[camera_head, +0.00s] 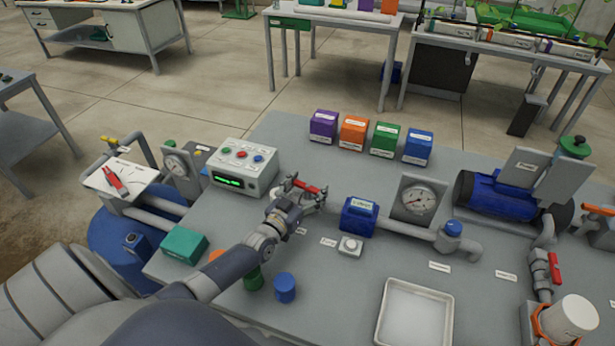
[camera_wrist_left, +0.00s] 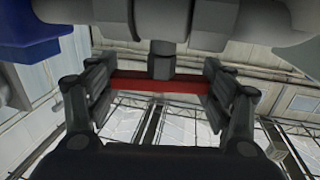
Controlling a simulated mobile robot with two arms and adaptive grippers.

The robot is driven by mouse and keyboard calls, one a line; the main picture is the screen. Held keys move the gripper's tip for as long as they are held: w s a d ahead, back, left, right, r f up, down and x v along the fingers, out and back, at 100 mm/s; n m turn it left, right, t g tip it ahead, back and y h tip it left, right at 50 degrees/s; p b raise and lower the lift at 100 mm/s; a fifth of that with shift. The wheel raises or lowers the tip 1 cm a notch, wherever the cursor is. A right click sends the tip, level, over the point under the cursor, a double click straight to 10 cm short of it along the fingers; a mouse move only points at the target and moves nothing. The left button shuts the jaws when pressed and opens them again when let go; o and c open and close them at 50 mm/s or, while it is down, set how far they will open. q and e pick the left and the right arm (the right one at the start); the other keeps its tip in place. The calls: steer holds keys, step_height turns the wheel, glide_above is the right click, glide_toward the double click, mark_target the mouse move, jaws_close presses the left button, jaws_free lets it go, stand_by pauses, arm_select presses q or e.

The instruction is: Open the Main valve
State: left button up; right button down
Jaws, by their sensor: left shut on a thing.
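A red valve lever (camera_head: 308,188) sits on the grey pipe at the middle of the skid, left of the blue flow unit. My left gripper (camera_head: 297,193) reaches it from the front left and is shut on it. In the left wrist view the red lever (camera_wrist_left: 160,86) spans between the two fingers (camera_wrist_left: 160,95), below a grey stem and the grey pipe (camera_wrist_left: 165,20). Lever and pipe both run left to right there. The lever's label is too small to read, and my gripper hides part of the valve body. My right gripper is not in view.
A control box (camera_head: 243,167) with coloured buttons stands left of the valve. The blue flow unit (camera_head: 359,215) and a gauge (camera_head: 418,199) stand right. Another red-handled valve (camera_head: 555,268) is at far right. A white tray (camera_head: 415,316) and blue cap (camera_head: 285,287) lie in front.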

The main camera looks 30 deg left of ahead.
arm_select(q)
steer(key=shift+r+n+g+y+p, duration=0.1)
steer(key=shift+n+g+y+p, duration=0.2)
steer(key=shift+n+y+p, duration=1.2)
steer(key=shift+m+y+b, duration=0.3)
steer(key=o, duration=1.1)
steer(key=shift+s+d, duration=0.2)
steer(key=shift+s, duration=0.3)
steer(key=shift+v, duration=3.2)
